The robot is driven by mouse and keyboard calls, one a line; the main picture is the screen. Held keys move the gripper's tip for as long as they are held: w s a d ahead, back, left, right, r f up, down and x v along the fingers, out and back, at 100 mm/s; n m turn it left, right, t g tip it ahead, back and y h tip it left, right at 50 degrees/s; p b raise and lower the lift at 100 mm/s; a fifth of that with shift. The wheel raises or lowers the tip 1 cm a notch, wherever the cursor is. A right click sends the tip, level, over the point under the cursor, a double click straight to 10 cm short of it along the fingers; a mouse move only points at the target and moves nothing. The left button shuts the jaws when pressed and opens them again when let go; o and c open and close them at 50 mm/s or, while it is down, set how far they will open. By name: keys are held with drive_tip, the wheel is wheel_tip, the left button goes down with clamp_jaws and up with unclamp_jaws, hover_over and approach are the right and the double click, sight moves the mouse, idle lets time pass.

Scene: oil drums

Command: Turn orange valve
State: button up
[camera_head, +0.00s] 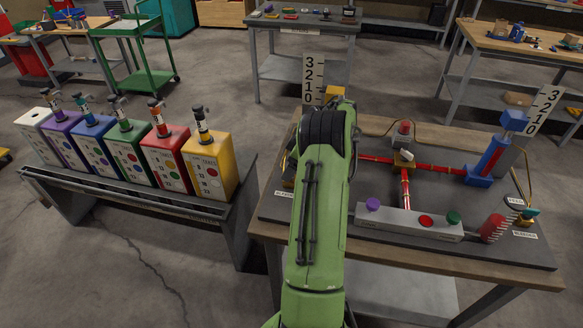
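No clearly orange valve shows. On the bench, red pipes (406,187) meet at a fitting with a yellowish top and a pale handle (404,157). A red-topped part (404,128) stands behind it. A yellow-orange block (333,92) shows just beyond my green arm, beside a number scale (313,75). My arm reaches over the left part of the bench and covers much of it. My gripper is hidden behind the arm, so its opening and any contact cannot be seen.
A grey box with purple, red and green buttons (410,222) lies at the front of the bench. A blue column (490,158) and a red finned part (493,228) stand right. Several coloured canisters (209,165) line a stand at left. A green cart (146,80) is behind.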

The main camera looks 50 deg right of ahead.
drive_tip(key=p+v, duration=0.3)
drive_tip(key=v, duration=1.1)
drive_tip(key=shift+s+r, duration=0.2)
drive_tip(key=shift+w, duration=0.1)
